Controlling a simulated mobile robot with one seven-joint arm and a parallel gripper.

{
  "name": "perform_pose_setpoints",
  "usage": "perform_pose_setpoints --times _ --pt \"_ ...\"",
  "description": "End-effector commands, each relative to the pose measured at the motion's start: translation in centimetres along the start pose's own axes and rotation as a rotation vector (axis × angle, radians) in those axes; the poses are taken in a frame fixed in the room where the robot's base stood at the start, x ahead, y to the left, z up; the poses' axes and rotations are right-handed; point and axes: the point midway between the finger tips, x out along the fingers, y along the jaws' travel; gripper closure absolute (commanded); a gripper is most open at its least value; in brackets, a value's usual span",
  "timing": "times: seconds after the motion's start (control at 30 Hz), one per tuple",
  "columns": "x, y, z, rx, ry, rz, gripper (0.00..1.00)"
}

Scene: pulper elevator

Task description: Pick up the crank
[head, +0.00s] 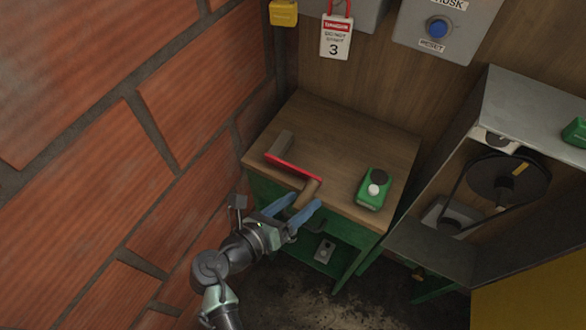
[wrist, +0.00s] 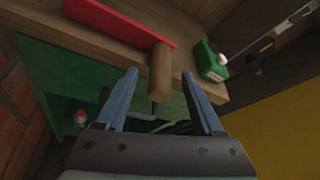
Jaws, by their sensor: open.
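The crank (head: 292,167) lies on the wooden top of a green bench (head: 340,137). It has a red arm, a dark grey block at its far left end and a brown wooden grip (head: 305,195) at its near right end. In the wrist view the red arm (wrist: 118,20) runs along the top and the wooden grip (wrist: 160,70) points down toward me. My gripper (head: 299,209) is at the bench's front edge, its blue fingers open. In the wrist view the fingers (wrist: 161,85) stand left and right of the grip's line; whether they touch it I cannot tell.
A green box with a round white knob (head: 373,188) stands on the bench's right side. A grey machine housing with a black pulley (head: 508,178) is to the right. A brick wall (head: 110,150) is close on the left. A red-and-white tag (head: 336,37) hangs above the bench.

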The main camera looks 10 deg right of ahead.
Motion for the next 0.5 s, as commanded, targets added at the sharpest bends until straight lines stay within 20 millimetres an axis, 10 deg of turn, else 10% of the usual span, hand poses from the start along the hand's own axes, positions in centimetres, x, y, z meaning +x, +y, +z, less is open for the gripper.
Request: perform_pose_setpoints --times 0.2,0.5 --pt "0.12 0.0 -0.03 0.0 0.001 0.0 0.31" --pt "0.08 -0.01 -0.03 0.0 0.001 0.0 0.85"
